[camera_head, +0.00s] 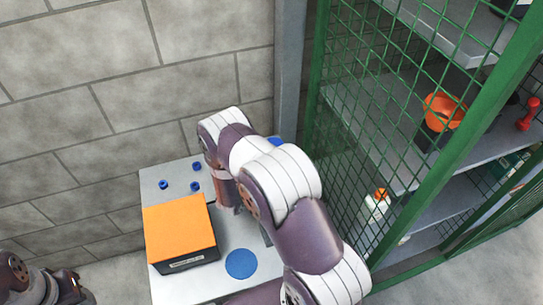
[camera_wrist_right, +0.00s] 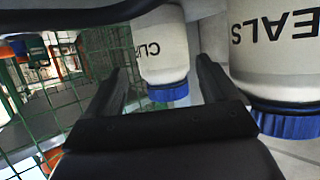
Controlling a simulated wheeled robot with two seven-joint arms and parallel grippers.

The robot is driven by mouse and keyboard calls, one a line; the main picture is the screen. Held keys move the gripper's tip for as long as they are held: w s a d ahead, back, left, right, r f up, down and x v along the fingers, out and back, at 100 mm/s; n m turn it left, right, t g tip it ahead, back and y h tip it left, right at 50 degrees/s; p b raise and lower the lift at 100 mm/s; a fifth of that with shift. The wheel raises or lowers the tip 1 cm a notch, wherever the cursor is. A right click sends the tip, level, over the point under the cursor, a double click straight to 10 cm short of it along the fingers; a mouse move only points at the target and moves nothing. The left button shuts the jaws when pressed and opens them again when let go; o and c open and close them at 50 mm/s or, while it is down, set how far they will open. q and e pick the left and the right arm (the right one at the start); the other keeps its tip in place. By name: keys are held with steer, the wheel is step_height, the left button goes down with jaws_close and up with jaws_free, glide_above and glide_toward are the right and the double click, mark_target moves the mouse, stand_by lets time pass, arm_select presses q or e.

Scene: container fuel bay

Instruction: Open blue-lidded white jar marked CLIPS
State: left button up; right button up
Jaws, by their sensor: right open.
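The white jar marked CLIPS (camera_wrist_right: 162,50) shows upside down in the right wrist view, its blue lid (camera_wrist_right: 168,92) at the lower end and its lettering partly cut off. My right gripper (camera_wrist_right: 163,66) is open, with one finger on each side of this jar in the picture; I cannot tell whether they touch it. In the head view my right arm hides the gripper and the jar. A bit of blue (camera_head: 275,141) shows behind the arm; I cannot tell which lid it is. Only part of my left arm shows at the lower left, without its gripper.
A larger white jar marked SEALS (camera_wrist_right: 275,60) with a blue lid stands close beside the right finger. An orange-topped box (camera_head: 180,228), a blue disc (camera_head: 241,263) and small blue pieces (camera_head: 195,186) are on the grey table (camera_head: 160,178). A green mesh cage (camera_head: 385,100) borders the right.

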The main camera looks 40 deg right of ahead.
steer(key=x, duration=0.2)
steer(key=r+p+x, duration=0.1)
steer(key=x, duration=0.1)
steer(key=shift+w+d+f, duration=0.1)
steer(key=shift+w+d, duration=0.15)
steer(key=shift+d, duration=0.1)
steer(key=shift+w+d+f, duration=0.15)
steer(key=c, duration=0.9)
steer(key=shift+c, duration=0.2)
step_height(320, 180, up, 4)
steer(key=shift+d+r+b, duration=0.15)
steer(key=shift+r+b, duration=0.1)
steer(key=shift+b, duration=0.1)
steer(key=s+d+r, duration=0.6)
steer(key=s+d, duration=0.1)
steer(key=s, duration=0.2)
steer(key=shift+r+b, duration=0.3)
steer(key=shift+b, duration=0.15)
